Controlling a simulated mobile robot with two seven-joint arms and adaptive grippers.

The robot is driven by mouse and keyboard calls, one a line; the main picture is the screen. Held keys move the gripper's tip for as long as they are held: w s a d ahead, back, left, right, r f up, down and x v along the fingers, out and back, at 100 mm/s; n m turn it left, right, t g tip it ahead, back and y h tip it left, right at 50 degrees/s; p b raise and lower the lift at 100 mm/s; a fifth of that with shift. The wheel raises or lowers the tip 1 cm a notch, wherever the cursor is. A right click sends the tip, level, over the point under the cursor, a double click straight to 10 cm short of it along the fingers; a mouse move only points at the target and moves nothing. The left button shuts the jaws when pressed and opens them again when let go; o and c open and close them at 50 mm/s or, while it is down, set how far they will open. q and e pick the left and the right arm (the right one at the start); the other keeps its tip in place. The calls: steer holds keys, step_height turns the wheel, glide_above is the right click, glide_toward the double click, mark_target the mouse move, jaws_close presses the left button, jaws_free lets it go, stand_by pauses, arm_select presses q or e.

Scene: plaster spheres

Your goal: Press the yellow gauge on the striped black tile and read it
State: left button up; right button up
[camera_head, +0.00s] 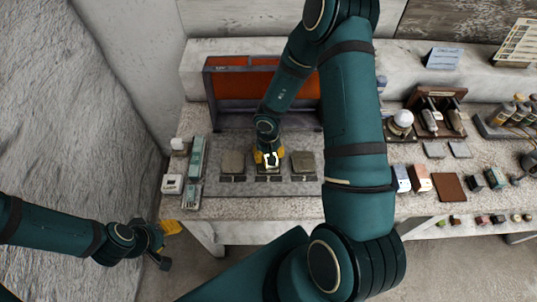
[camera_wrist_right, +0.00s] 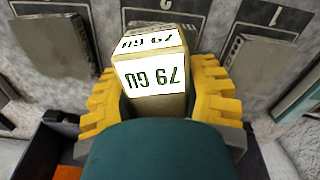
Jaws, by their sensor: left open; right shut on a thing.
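My right gripper (camera_head: 268,159) is shut on the yellow gauge (camera_wrist_right: 157,100), over the middle of a row of three tiles. The gauge is a tan-yellow block. Its white top and side faces both show "79 GU", upside down in the right wrist view, between the yellow fingers of my right gripper (camera_wrist_right: 160,88). The gauge hides most of what lies under it, so I cannot tell whether it touches a tile or see stripes there. Dark tiles lie on either side, the left one (camera_head: 233,162) and the right one (camera_head: 303,162). My left gripper (camera_head: 169,245) is open and empty, off the table's front left corner.
An orange-lined open case (camera_head: 243,84) stands behind the tiles. Green and white instruments (camera_head: 196,157) lie at the left. A white ball on a stand (camera_head: 401,122), small boxes and a brown pad (camera_head: 449,188) are at the right. My right arm hides the table's middle right.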

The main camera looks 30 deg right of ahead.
steer(key=shift+r, duration=2.55)
